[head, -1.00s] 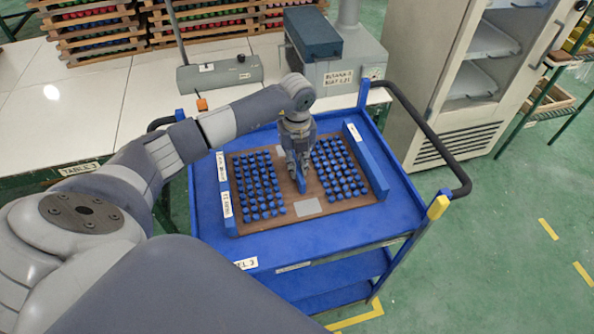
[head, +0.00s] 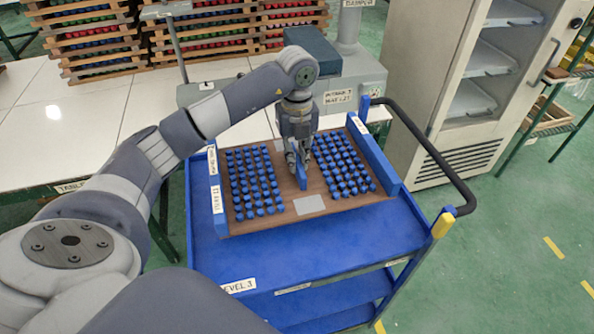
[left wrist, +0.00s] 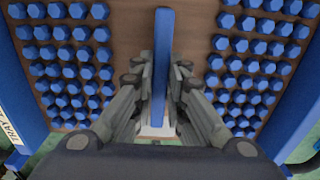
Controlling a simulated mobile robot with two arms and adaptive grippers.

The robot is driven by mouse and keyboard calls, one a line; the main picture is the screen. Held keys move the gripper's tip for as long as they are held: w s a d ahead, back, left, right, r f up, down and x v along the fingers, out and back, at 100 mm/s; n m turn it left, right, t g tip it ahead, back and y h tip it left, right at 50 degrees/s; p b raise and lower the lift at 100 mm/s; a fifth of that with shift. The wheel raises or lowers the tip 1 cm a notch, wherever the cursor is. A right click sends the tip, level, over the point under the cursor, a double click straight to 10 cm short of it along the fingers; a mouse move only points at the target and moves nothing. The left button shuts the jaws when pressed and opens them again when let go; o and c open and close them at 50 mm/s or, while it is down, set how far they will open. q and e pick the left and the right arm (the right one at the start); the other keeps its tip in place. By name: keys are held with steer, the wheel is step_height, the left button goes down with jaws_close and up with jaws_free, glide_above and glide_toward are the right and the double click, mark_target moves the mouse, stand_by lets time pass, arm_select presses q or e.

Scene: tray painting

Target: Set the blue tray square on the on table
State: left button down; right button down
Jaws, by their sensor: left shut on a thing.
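The blue tray (head: 270,221) has a brown base, blue side rails and rows of small blue pieces on both sides of a central upright handle (head: 301,177). My left gripper (head: 300,165) is shut on that handle from above. The left wrist view shows its fingers on both sides of the thin blue handle (left wrist: 161,50). The tray appears raised a little over the blue cart (head: 300,258), roughly level. The gap beneath it is hidden. The white table (head: 90,130) stands behind and to the left. My right gripper is not in view.
A grey machine with a blue lid (head: 311,48) stands behind the cart. Crates (head: 95,40) of coloured pieces stack at the table's back. The cart's black handle (head: 440,160) and a cabinet (head: 440,90) are at right. The table's left part is clear.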

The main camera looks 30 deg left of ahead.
mark_target(297, 159)
arm_select(q)
steer(key=shift+r, duration=0.5)
steer(key=shift+r, duration=0.15)
step_height(297, 159, up, 9)
steer(key=p, duration=0.6)
steer(key=shift+p, duration=0.35)
